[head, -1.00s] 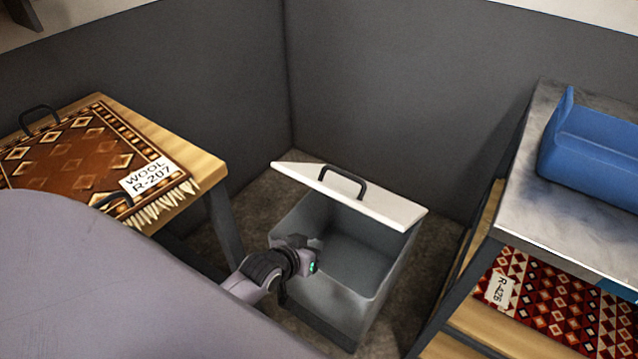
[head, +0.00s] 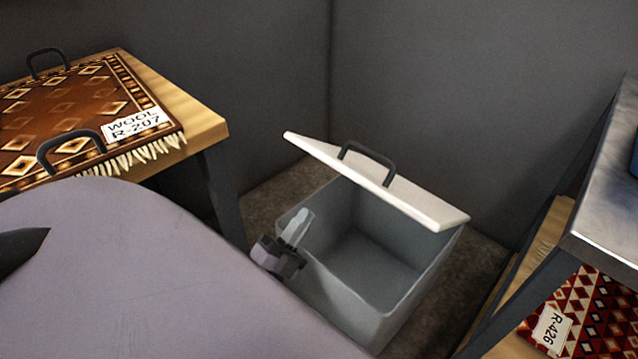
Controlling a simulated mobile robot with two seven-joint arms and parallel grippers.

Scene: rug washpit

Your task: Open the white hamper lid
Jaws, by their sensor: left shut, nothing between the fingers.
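The white hamper lid (head: 415,200) with a dark bar handle (head: 368,157) is tilted up at the back of the grey hamper (head: 345,299). The hamper's front part is uncovered and its inside looks empty. My left gripper (head: 297,228) is shut and empty at the hamper's left rim, below the lid and apart from it. Whether it touches the rim I cannot tell. My right gripper is not in view.
A wooden table (head: 207,125) at left bears a patterned rug (head: 60,110) tagged R-207, with dark handles. A metal-topped shelf unit (head: 610,215) stands at right with a red rug (head: 598,315) below. Grey walls close in behind the hamper.

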